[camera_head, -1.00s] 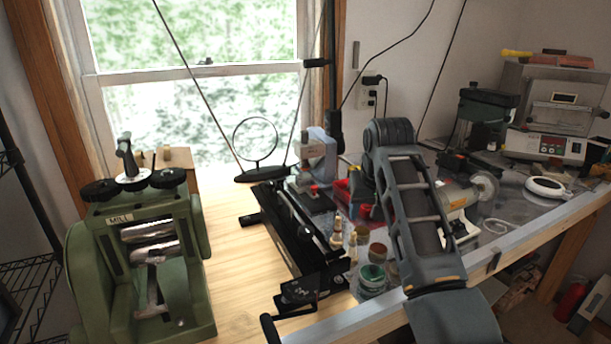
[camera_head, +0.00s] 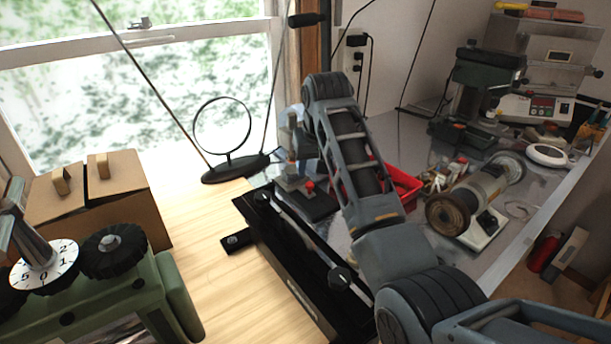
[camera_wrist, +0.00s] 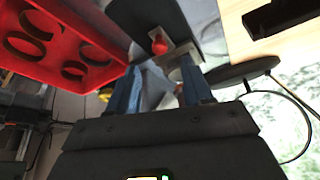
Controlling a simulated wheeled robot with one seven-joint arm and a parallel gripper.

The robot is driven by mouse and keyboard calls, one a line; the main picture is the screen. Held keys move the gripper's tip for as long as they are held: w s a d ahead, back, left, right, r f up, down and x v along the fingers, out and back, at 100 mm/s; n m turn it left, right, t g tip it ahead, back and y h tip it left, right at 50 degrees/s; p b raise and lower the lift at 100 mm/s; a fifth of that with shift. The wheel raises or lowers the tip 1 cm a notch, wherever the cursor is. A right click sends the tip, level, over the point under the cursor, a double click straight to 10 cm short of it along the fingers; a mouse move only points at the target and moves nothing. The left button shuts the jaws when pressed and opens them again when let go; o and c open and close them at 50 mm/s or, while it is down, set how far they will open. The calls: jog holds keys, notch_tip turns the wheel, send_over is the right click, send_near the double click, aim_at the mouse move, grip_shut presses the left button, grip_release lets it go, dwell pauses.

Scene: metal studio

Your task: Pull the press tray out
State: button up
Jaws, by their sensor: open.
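The press (camera_head: 297,120) is a pale grey-blue body on the bench, partly hidden behind my arm in the head view. A flat dark plate (camera_head: 318,208), which looks like its tray, lies at its foot with a red knob (camera_head: 310,185) by it. In the wrist view the dark plate (camera_wrist: 150,14) is at the top, with the red knob (camera_wrist: 159,46) and a silver piece below it. My gripper (camera_wrist: 161,92) is open, its two blue fingers apart and pointing towards the knob. It looks empty. The head view does not show its fingertips clearly.
A red bin (camera_head: 403,186) stands beside the press and looms close left of my gripper in the wrist view (camera_wrist: 62,40). A black ring stand (camera_head: 235,168) is on the other side. A long black frame (camera_head: 300,262) lies in front. The green mill (camera_head: 150,290) is lower left.

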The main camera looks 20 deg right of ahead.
aim_at(310, 184)
jog(key=x, duration=0.6)
jog(key=shift+f+p, duration=0.3)
jog(key=shift+c, duration=0.3)
grip_shut()
